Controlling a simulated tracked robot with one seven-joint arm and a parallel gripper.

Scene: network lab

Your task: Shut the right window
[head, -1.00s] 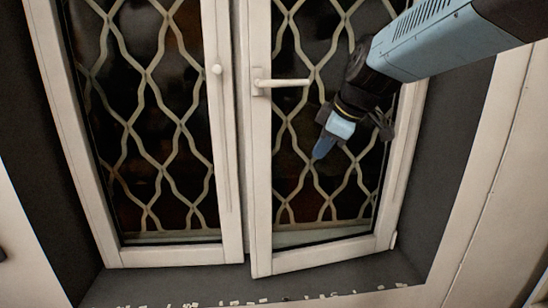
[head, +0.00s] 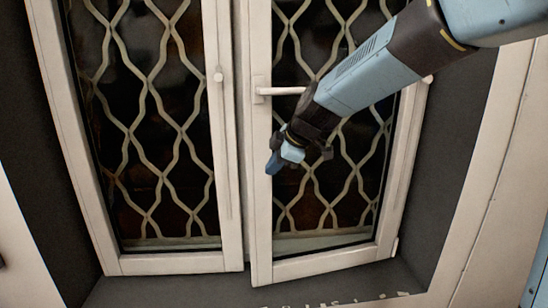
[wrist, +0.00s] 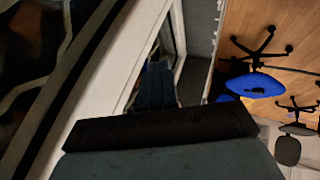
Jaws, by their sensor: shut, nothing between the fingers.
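The right window (head: 262,215) has a white frame and a white lever handle (head: 280,91) pointing right. It stands slightly ajar: its lower left corner juts out past the closed-looking left window (head: 232,200). My gripper (head: 273,166) is shut and empty. In the head view it is below the handle, over the inner edge of the right window's left upright; I cannot tell whether it touches. My arm crosses the upper right of the pane and covers the handle's tip. In the wrist view a white window frame (wrist: 120,50) runs diagonally close by.
A pale lattice grille (head: 160,130) lies behind the panes. The dark sill (head: 180,290) below carries small light bits near its front.

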